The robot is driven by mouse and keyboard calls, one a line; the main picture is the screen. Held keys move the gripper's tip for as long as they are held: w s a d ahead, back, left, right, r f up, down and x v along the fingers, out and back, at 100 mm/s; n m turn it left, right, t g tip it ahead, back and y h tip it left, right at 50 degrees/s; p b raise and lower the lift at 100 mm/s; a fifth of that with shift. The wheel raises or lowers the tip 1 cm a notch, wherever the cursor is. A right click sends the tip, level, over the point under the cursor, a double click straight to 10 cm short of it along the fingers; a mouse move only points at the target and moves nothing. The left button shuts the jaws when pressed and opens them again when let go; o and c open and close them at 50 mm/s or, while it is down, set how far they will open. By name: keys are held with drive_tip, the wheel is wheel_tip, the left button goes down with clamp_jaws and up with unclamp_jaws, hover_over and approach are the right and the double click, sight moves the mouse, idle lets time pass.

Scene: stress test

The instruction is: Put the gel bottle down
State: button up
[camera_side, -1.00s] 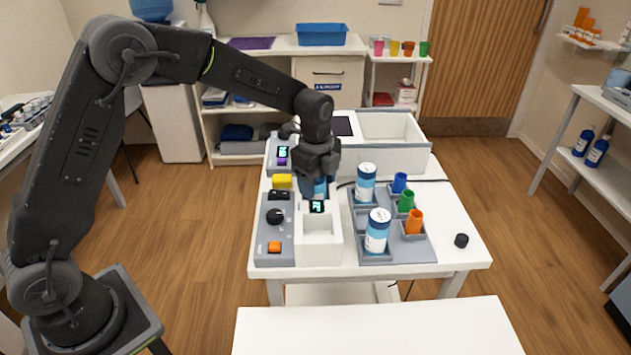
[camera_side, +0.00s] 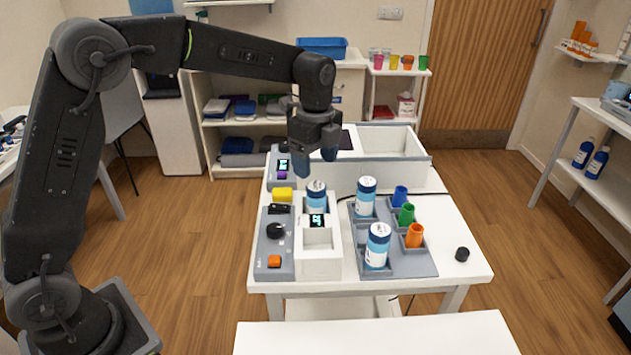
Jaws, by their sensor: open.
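A blue-and-white gel bottle (camera_side: 316,198) stands upright in the rear part of a white holder (camera_side: 318,262) with a small lit display. Its lower part is hidden by the holder. My gripper (camera_side: 316,166) is open and empty, just above the bottle's cap, with its fingers pointing down and apart from it. Two similar bottles stand upright in the grey tray (camera_side: 400,262) to the right, one at the back (camera_side: 366,197) and one at the front (camera_side: 377,245).
Blue (camera_side: 400,196), green (camera_side: 406,214) and orange (camera_side: 414,236) cups stand in the tray. A grey control panel (camera_side: 268,255) lies left of the holder. A large white bin (camera_side: 385,165) stands behind. A black cap (camera_side: 462,254) lies near the right edge.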

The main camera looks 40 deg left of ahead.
drive_tip(key=shift+r, duration=1.5)
drive_tip(key=s+a+r+n+t, duration=0.1)
drive_tip(key=s+r+n+t, duration=0.1)
drive_tip(key=s+r+n, duration=0.45)
drive_tip(key=s+f+n+t, duration=0.1)
drive_tip(key=s+n, duration=0.4)
drive_tip(key=s, duration=0.5)
drive_tip(key=s+a+f+n+t, duration=0.1)
drive_tip(key=s+f+n+t, duration=0.1)
drive_tip(key=s+n, duration=0.4)
drive_tip(key=s+f, duration=0.1)
drive_tip(key=s, duration=0.4)
drive_tip(key=shift+a+t, duration=0.2)
drive_tip(key=shift+t, duration=0.1)
drive_tip(key=shift+w+n, duration=0.1)
drive_tip(key=shift+n, duration=0.15)
drive_tip(key=shift+c, duration=0.5)
